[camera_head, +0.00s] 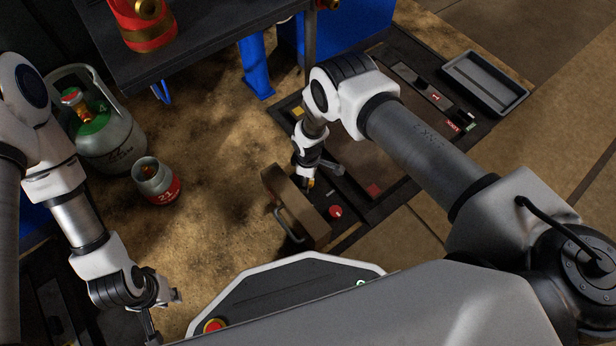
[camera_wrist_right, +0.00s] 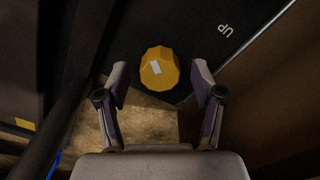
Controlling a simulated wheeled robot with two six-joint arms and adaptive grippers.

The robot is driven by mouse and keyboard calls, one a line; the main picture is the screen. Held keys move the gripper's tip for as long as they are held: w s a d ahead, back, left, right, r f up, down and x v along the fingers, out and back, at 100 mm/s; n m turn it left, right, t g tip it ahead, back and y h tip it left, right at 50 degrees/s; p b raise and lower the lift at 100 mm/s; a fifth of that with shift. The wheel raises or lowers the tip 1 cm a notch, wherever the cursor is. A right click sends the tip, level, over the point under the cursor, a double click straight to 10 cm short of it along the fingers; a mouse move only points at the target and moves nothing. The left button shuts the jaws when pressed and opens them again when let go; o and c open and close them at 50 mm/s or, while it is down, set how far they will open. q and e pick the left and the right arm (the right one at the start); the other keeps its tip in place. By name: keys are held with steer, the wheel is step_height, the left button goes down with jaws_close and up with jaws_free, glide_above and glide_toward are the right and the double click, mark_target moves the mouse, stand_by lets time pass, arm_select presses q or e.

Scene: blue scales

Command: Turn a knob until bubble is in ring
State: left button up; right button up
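A faceted yellow knob (camera_wrist_right: 158,66) with a pale mark on top stands on a dark surface marked "UP" in the right wrist view. My right gripper (camera_wrist_right: 160,88) is open, with one finger on each side of the knob and a visible gap to each. In the head view my right gripper (camera_head: 318,172) is low over the near left part of a dark floor platform (camera_head: 372,150), and mostly hides the knob. My left gripper (camera_head: 162,308) is open and empty at the lower left, away from the platform.
A brown box with a handle (camera_head: 293,208) stands close beside my right gripper. A grey-green gas cylinder (camera_head: 112,140) and a small red-labelled one (camera_head: 156,182) stand left. A dark table (camera_head: 200,50) is behind. A grey tray (camera_head: 486,82) lies right.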

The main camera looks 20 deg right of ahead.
step_height(320, 180, up, 8)
steer(key=shift+f, duration=0.2)
stand_by(0.5)
